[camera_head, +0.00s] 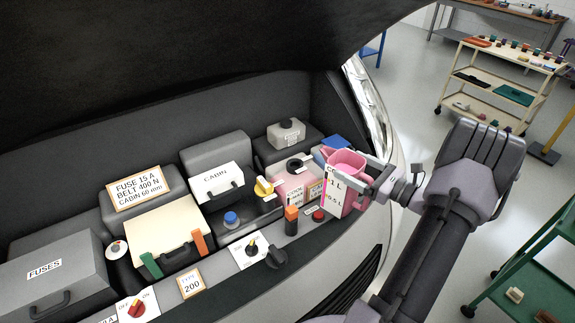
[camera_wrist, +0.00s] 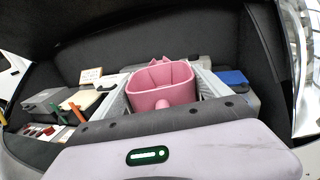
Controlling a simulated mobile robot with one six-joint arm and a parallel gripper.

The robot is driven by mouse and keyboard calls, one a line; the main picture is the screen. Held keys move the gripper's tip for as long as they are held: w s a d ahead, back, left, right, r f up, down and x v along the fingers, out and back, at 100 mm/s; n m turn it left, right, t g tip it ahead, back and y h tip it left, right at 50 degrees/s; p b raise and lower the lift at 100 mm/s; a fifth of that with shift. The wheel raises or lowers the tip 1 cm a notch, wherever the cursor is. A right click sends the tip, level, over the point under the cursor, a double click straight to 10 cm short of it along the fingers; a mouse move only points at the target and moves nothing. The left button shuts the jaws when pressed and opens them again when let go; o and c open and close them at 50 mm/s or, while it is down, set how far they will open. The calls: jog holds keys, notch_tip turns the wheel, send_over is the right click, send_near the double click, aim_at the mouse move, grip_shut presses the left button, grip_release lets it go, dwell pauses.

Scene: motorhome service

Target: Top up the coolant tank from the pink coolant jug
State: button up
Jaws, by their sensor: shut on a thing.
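The pink jug (camera_head: 341,192) has a white label with level marks and is open at the top. My gripper (camera_head: 369,180) is shut on it from the right and holds it about upright, at the right end of the engine bay. In the wrist view the jug (camera_wrist: 160,88) sits between the two fingers (camera_wrist: 162,98), and its inside looks pink; I cannot tell the liquid level. The coolant tank (camera_head: 296,184) is a pinkish box labelled "COOL…", just left of the jug and partly hidden by it. A dark round ring or cap (camera_head: 294,165) is on its top; I cannot tell whether it is open.
A yellow-handled part (camera_head: 264,187), a blue cap (camera_head: 231,219), an orange block (camera_head: 291,219) and a red button (camera_head: 318,215) lie in front and left. The dark hood overhangs the bay. Carts stand right.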

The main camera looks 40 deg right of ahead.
aim_at(333, 154)
jog(key=shift+d+r, duration=0.1)
jog(key=shift+r, duration=0.05)
jog(key=shift+w+a+r+g+p, duration=0.2)
jog(key=shift+w+r+g+p, duration=0.15)
jog(key=shift+p, duration=0.85)
jog(key=p, duration=0.2)
jog(key=shift+w+r+g+p, duration=0.3)
jog(key=shift+w+g, duration=0.05)
jog(key=shift+w, duration=0.05)
jog(key=w+g+p, duration=0.1)
jog(key=p, duration=0.1)
jog(key=w+g+p, duration=0.1)
jog(key=p, duration=0.2)
jog(key=shift+w+a+r+h+p, duration=0.2)
jog(key=shift+h+p, duration=0.1)
jog(key=shift+p, duration=0.05)
jog(key=shift+w+f+g, duration=0.3)
jog(key=shift+f+g, duration=0.05)
jog(key=shift+g, duration=0.05)
jog(key=shift+p, duration=0.5)
jog(key=shift+w+a+r+g+p, duration=0.15)
jog(key=shift+w+g+p, duration=0.55)
jog(key=shift+p, duration=0.6)
